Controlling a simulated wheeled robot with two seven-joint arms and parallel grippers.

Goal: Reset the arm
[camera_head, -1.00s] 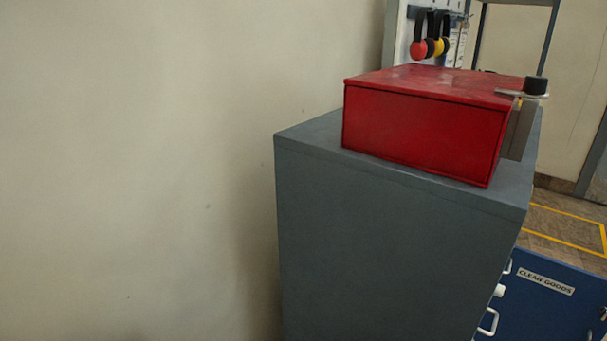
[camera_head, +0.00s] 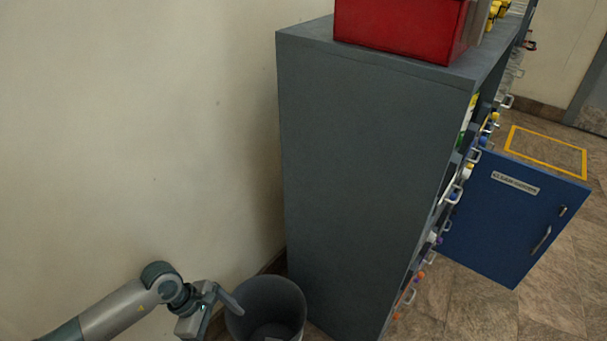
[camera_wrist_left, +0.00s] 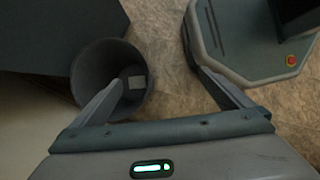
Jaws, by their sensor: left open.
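My left gripper (camera_head: 220,302) shows at the lower left of the head view, beside the rim of a dark grey bin (camera_head: 266,310). In the left wrist view its two fingers (camera_wrist_left: 165,98) are spread apart with nothing between them. The bin (camera_wrist_left: 92,62) stands on the floor at the left finger there, and a small light piece lies inside it. I cannot tell whether the finger touches the rim. My right gripper is not in view.
A tall grey cabinet (camera_head: 350,160) stands right of the bin, with a red box (camera_head: 395,28) on top. An open blue door (camera_head: 510,215) sticks out at the right. Tiled floor (camera_head: 450,305) is clear in front. My base (camera_wrist_left: 245,45) shows in the wrist view.

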